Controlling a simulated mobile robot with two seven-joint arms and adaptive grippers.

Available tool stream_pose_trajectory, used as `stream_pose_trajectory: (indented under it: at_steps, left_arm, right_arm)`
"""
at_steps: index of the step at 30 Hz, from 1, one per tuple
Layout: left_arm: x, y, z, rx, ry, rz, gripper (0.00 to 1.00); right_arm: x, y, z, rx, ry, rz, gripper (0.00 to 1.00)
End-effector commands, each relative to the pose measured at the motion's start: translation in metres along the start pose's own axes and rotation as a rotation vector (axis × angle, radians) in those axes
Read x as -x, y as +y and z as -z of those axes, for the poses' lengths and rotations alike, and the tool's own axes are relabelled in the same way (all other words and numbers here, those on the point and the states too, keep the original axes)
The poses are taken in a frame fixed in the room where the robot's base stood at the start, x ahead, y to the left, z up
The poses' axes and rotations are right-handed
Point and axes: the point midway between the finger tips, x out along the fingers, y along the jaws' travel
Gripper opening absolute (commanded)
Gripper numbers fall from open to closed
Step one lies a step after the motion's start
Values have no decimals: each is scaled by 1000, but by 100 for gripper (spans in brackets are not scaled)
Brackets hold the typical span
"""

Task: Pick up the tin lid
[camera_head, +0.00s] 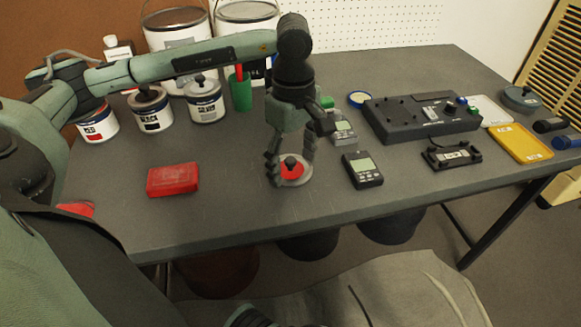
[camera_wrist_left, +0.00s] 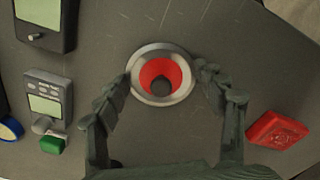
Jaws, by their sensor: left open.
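The tin lid (camera_head: 292,168) lies flat on the grey table near its front middle. It has a silver rim, a red centre and a dark knob. In the left wrist view the lid (camera_wrist_left: 143,90) sits at the upper middle, between the fingertips. My left gripper (camera_head: 290,167) points down over the lid, open, with one finger on each side of it. In the left wrist view the fingers (camera_wrist_left: 165,87) are spread around the lid's near part. I cannot tell whether they touch the rim. My right gripper is not clearly visible.
A red block (camera_head: 173,179) lies left of the lid. A dark handheld meter (camera_head: 362,170) and a grey meter (camera_head: 343,129) lie to its right. Paint tins (camera_head: 151,109) and a green cup (camera_head: 240,93) stand behind. A dark device (camera_head: 420,117) and yellow tray (camera_head: 520,144) are farther right.

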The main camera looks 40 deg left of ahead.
Motion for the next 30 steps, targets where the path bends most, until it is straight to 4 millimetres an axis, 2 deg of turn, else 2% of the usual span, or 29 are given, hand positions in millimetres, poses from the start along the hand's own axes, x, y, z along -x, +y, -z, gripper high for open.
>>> stream_pose_trajectory:
  at_steps: [1, 9, 15, 30]
  left_arm:
    - [0, 0, 0, 0, 0, 0, 59]
    - [-1, 0, 0, 0, -1, 1, 25]
    - [-3, 0, 0, 1, 0, 2, 7]
    - [-5, -2, -1, 0, -1, 10, 0]
  right_arm:
    - [0, 0, -2, 0, -3, 0, 40]
    - [-1, -1, -6, 0, -9, 1, 40]
    - [-1, -1, -6, 0, -10, 1, 40]
    - [-2, -1, -6, 0, -7, 1, 40]
